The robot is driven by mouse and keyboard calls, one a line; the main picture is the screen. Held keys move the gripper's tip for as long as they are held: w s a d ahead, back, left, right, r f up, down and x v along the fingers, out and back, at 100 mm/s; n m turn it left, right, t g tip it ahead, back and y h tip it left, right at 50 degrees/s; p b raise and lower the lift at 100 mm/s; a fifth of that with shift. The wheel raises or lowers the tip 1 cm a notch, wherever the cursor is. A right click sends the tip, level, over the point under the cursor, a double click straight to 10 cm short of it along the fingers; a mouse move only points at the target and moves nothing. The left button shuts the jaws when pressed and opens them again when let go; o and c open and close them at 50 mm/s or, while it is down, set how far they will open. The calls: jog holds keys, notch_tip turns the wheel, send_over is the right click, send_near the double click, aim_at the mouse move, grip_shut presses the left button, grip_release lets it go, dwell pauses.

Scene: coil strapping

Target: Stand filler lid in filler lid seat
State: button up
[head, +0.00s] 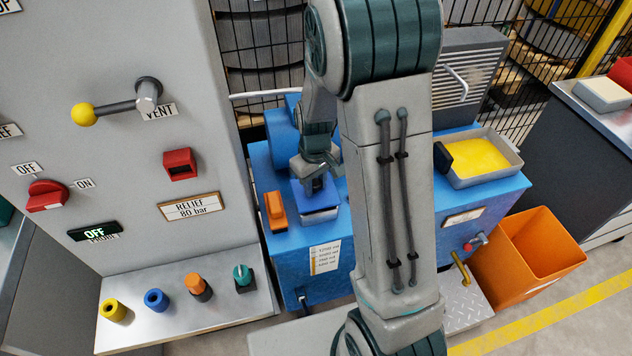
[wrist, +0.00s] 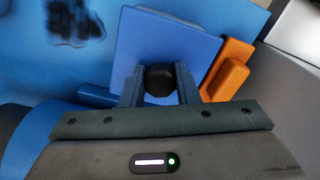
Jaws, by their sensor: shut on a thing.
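The filler lid (wrist: 165,45) is a flat blue square plate with a black knob (wrist: 158,80) in the wrist view. My gripper (wrist: 160,88) is shut on that knob, one finger on each side. In the head view my gripper (head: 318,186) points down over the left part of the blue tank top, with the blue lid (head: 320,207) under it. A pale band shows below the lid's front edge. I cannot make out the filler lid seat for certain; a blue bar (wrist: 97,95) shows beside the lid in the wrist view. Whether the lid touches anything is unclear.
An orange block (head: 275,210) sits close left of the lid, also in the wrist view (wrist: 236,62). A grey tray of yellow material (head: 513,163) stands right on the blue tank (head: 358,247). The grey control panel (head: 120,200) rises at left. An orange bin (head: 525,250) stands right.

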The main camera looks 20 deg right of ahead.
jog(key=shift+f, duration=0.25)
jog(key=shift+f+b, duration=0.9)
jog(key=o, duration=1.1)
jog(key=shift+r, duration=0.1)
jog(key=shift+r, duration=0.1)
notch_tip(320, 180, up, 14)
jog(key=shift+f+p, duration=0.15)
jog(key=shift+p, duration=0.5)
